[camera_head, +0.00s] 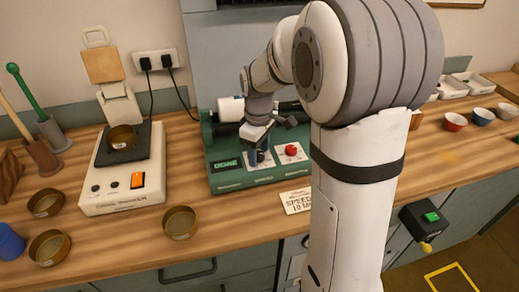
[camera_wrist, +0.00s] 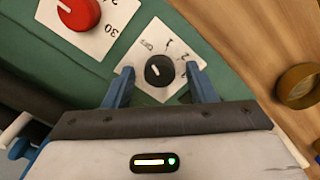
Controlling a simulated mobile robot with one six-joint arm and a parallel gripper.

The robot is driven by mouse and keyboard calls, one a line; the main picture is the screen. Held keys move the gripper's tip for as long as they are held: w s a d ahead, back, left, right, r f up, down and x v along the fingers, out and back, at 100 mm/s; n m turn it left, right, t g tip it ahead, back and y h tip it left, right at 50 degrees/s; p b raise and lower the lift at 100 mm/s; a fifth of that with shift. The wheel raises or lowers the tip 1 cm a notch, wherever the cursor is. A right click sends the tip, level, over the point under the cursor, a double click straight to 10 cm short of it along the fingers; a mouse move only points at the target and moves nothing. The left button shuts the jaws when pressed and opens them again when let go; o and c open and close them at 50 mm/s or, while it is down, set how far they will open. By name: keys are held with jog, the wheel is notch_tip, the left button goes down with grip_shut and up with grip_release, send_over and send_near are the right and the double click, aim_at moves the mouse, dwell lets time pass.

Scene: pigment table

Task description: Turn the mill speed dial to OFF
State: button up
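The mill's green housing (camera_head: 222,153) stands mid-counter in the head view. Its small black dial (camera_wrist: 159,71) sits on a white plate (camera_wrist: 172,92) with printed marks, in the middle of the wrist view. A pale pointer line on the dial slants to the upper left; the exact mark it meets is too small to tell. My gripper (camera_wrist: 159,69) is open, with one blue finger on each side of the dial and visible gaps to it. In the head view my gripper (camera_head: 257,158) largely hides the dial.
A red dial (camera_wrist: 78,13) on its own white plate is close by. A white card (camera_head: 297,200) lies before the mill. A brass bowl (camera_head: 180,222) and a white device (camera_head: 122,196) with an orange switch are at left. Coloured bowls (camera_head: 455,121) stand at right.

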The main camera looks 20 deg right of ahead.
aim_at(259, 154)
notch_tip(259, 154, up, 8)
jog(key=shift+f, duration=0.1)
dwell(0.5)
dwell(0.4)
jog(key=s+f+m+t, duration=0.2)
jog(key=s+m, duration=0.7)
jog(key=s, duration=1)
jog(key=shift+f+t, duration=0.3)
jog(key=shift+s, duration=0.1)
